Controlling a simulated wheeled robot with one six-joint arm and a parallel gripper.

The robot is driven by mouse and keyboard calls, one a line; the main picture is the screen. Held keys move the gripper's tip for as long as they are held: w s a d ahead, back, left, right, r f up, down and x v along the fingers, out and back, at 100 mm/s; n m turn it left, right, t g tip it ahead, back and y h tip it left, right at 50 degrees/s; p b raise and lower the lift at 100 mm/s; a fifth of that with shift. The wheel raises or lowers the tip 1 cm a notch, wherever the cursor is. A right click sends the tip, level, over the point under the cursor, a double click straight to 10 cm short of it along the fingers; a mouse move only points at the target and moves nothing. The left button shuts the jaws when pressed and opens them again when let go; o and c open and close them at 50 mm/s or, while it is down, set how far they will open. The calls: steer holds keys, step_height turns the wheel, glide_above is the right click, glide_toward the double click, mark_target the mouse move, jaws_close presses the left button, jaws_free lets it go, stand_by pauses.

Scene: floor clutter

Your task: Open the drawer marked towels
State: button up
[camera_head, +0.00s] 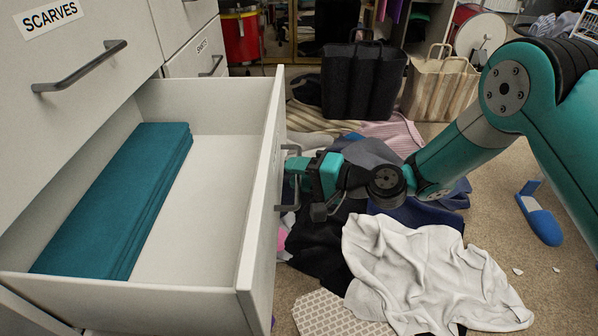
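A white drawer (258,190) is pulled far out of the cabinet at the left. Its front panel faces right and is seen nearly edge-on, so any label on it is hidden. A folded stack of teal cloth (115,205) lies along its left side, and the rest of its floor is bare. A grey handle (291,208) is on the outer face of the front. My gripper (298,178) is at the middle of this handle and overlaps it in view. Its fingertips are small and partly hidden, so I cannot tell whether they are closed on the bar.
A shut drawer marked SCARVES (85,110) is above the open one. Clothes, including a white cloth (425,275), cover the floor right of the drawer. A dark bag (362,82) and striped bag (438,88) stand behind. A blue slipper (541,222) lies on the carpet.

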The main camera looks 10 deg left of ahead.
steer(key=shift+d, duration=0.1)
stand_by(0.3)
steer(key=p+v, duration=0.6)
steer(key=v, duration=1.1)
steer(key=shift+d+r, duration=0.1)
steer(key=shift+r, duration=0.05)
